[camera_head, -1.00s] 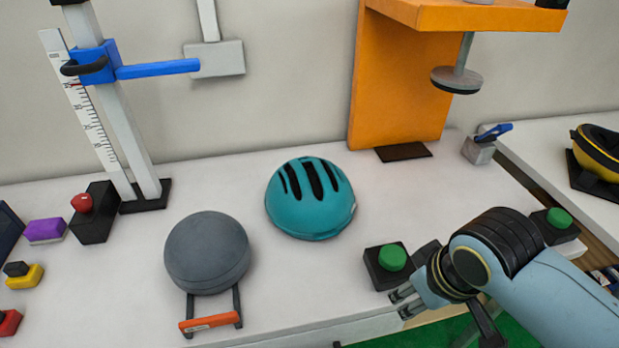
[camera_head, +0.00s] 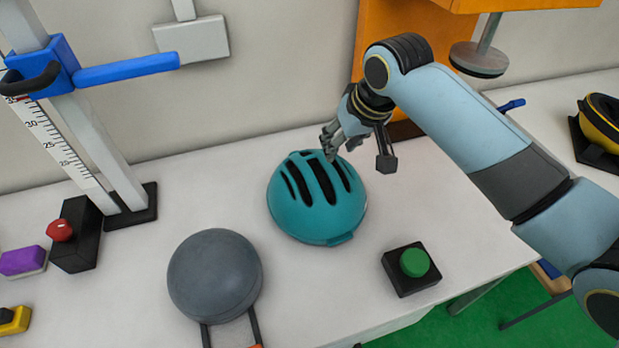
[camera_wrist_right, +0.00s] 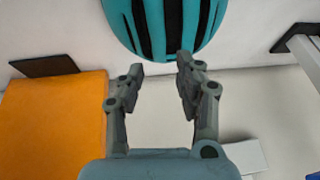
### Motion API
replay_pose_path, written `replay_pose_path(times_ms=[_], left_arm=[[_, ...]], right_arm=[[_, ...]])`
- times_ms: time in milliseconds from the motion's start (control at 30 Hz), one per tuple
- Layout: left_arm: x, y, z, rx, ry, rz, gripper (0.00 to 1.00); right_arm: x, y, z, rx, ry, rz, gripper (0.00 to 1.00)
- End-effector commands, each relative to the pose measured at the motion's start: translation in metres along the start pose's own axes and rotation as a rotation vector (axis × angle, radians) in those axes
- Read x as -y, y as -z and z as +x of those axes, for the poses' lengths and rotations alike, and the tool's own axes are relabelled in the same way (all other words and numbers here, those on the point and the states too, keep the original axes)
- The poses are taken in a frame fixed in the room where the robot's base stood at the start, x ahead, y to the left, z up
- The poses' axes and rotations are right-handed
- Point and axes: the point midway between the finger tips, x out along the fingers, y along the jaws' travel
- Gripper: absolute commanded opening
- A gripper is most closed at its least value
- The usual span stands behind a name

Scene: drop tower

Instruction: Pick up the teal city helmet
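The teal city helmet (camera_head: 316,200) sits on the white table in the head view, dome up, with dark vent slots. My right gripper (camera_head: 331,146) is above and behind its far edge. In the right wrist view the helmet (camera_wrist_right: 165,22) fills the top middle, just beyond my open right fingertips (camera_wrist_right: 160,66). The space between the fingers is empty. I cannot tell from the views whether a fingertip touches the shell. My left gripper is in neither current view.
A grey rounded form with a handle (camera_head: 214,275) stands left of the helmet. A green button on a black box (camera_head: 413,268) is at the right. A post with a blue arm (camera_head: 125,70) rises at the left. An orange stand (camera_head: 430,22) is behind my right arm.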

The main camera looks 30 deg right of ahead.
Motion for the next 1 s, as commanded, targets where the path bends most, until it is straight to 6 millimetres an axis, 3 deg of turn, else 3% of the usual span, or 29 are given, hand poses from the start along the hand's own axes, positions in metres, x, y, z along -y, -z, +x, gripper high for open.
replay_pose_path(times_ms=[133,300,667,1000], left_arm=[[0.0,-0.023,-0.002,0.032,-0.001,0.001,0.66],[-0.001,-0.039,-0.003,0.055,-0.001,0.002,0.66],[0.001,-0.006,-0.006,0.008,0.0,0.001,0.66],[0.0,-0.015,-0.007,0.022,0.0,0.001,0.66]], right_arm=[[0.001,0.0,0.026,0.002,0.001,0.001,0.35],[0.001,0.001,0.041,0.001,0.001,-0.001,0.35],[-0.002,0.011,0.083,0.002,0.0,-0.001,0.35],[-0.002,0.01,0.092,0.0,0.0,-0.002,0.35]])
